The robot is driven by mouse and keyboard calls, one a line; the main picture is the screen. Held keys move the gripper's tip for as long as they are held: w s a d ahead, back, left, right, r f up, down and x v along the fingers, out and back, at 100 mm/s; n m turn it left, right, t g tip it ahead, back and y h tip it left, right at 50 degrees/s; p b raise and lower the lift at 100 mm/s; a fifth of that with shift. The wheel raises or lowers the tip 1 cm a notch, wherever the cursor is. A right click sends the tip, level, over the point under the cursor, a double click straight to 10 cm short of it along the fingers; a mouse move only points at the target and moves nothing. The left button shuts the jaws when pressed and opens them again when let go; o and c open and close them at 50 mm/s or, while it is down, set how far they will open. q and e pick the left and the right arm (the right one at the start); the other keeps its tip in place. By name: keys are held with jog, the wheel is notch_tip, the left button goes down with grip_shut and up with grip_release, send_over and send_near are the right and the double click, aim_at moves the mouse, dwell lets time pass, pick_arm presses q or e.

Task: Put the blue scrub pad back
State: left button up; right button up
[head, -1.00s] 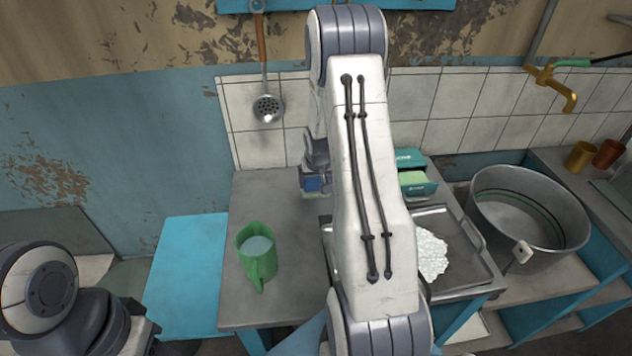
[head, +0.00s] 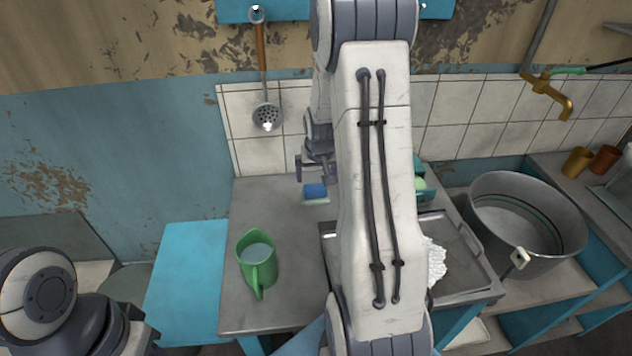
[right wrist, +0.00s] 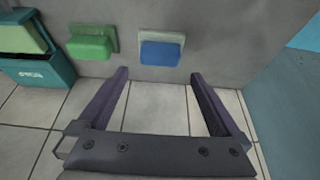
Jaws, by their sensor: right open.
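The blue scrub pad (head: 315,190) lies on the grey counter near the tiled wall, with a pale layer or piece at its edge. My right gripper (head: 314,168) is open and empty, just above and behind the blue pad in the head view. In the right wrist view its two fingers (right wrist: 160,85) are spread and clear of both pads. My left gripper is out of view.
A teal box (right wrist: 35,70) stands beside the green pad. A green jug (head: 257,262) stands on the left of the counter (head: 285,300). A metal tray (head: 460,255) with a whitish cloth and a large pot (head: 525,225) are at right. A skimmer (head: 266,115) hangs on the wall.

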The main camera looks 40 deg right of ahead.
jog(key=shift+v, duration=1.7)
jog(key=s+a+r+n+y, duration=0.1)
jog(key=a+n, duration=0.1)
jog(key=a, duration=0.5)
jog(key=s+a+r+n, duration=0.1)
jog(key=a+r+n, duration=0.1)
jog(key=a, duration=0.6)
jog(key=s+a+r+n+g+y, duration=0.1)
jog(key=s+a+n, duration=0.1)
jog(key=a, duration=0.6)
jog(key=shift+r+y, duration=0.2)
jog(key=shift+y, duration=0.1)
jog(key=s+a+r+n+g, duration=0.1)
jog(key=s+a+n, duration=0.3)
jog(key=s, duration=0.6)
jog(key=s+a+r+n+g, duration=0.1)
jog(key=s+a+n+g, duration=0.1)
jog(key=s+a, duration=0.6)
jog(key=shift+s+a+n+y, duration=0.25)
jog(key=shift+s+n+y, duration=0.15)
jog(key=shift+s+n, duration=0.5)
